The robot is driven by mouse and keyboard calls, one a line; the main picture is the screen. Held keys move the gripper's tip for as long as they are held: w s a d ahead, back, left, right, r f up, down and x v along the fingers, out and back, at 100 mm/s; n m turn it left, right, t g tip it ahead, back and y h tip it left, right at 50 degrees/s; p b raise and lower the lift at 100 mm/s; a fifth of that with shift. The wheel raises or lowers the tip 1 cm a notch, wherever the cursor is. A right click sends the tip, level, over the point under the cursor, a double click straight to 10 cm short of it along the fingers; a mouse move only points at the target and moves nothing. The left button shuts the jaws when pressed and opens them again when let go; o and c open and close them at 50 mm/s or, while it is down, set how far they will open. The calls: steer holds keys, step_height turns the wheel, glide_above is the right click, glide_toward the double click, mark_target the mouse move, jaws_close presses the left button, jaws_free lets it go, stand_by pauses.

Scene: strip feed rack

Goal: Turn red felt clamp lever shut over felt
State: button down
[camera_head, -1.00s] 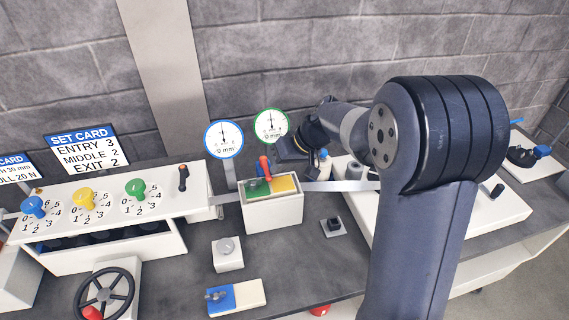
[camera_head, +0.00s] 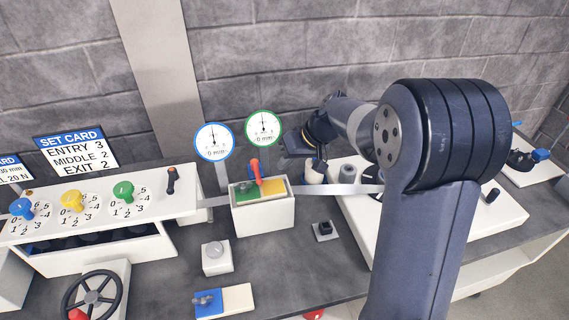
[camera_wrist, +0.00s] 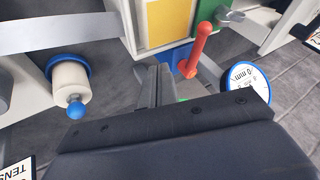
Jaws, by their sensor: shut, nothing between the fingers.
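The red clamp lever (camera_head: 256,172) stands up from the white felt clamp box (camera_head: 262,217), leaning slightly left at its top. The box top has a green part (camera_head: 246,195) and a yellow part (camera_head: 274,187). In the wrist view the red lever (camera_wrist: 198,50) is beside the yellow panel (camera_wrist: 168,20), right of my fingers. My gripper (camera_wrist: 154,80) is shut and empty, apart from the lever. The felt itself is not clearly visible.
A metal strip (camera_head: 350,188) runs out of the box to the right. Two dial gauges, blue-rimmed (camera_head: 214,142) and green-rimmed (camera_head: 263,128), stand behind the box. A white roller with blue ends (camera_wrist: 70,77) is left of my fingers. A small knob block (camera_head: 216,258) stands in front.

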steer(key=v, duration=1)
steer(key=shift+s+b, duration=0.2)
steer(key=shift+b, duration=0.25)
